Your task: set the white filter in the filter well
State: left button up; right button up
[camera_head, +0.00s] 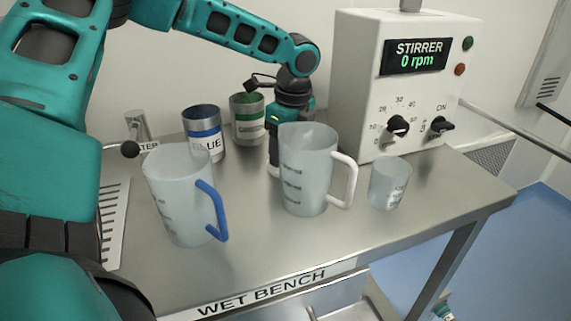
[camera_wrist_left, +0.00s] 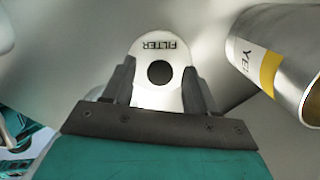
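The white filter (camera_wrist_left: 159,45) is a pale plate with a dark round hole and the word FILTER, which reads upside down in the left wrist view. My left gripper (camera_wrist_left: 160,88) has a finger against each side of it, with no gap visible, and appears shut on it. In the head view my left gripper (camera_head: 284,135) points down behind the white-handled pitcher (camera_head: 305,185), which hides its fingertips and the filter. I cannot make out the filter well in either view. My right gripper is not identifiable in view.
A blue-handled pitcher (camera_head: 180,195) and a small beaker (camera_head: 388,184) stand on the wet bench (camera_head: 270,250). Blue (camera_head: 203,130) and green (camera_head: 247,118) cans stand behind. A yellow-banded can (camera_wrist_left: 285,65) is close right in the wrist view. The stirrer (camera_head: 395,115) stands at the back right.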

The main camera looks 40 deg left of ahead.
pick_arm(q)
grip_shut()
dwell(0.3)
jog(key=shift+r, duration=0.1)
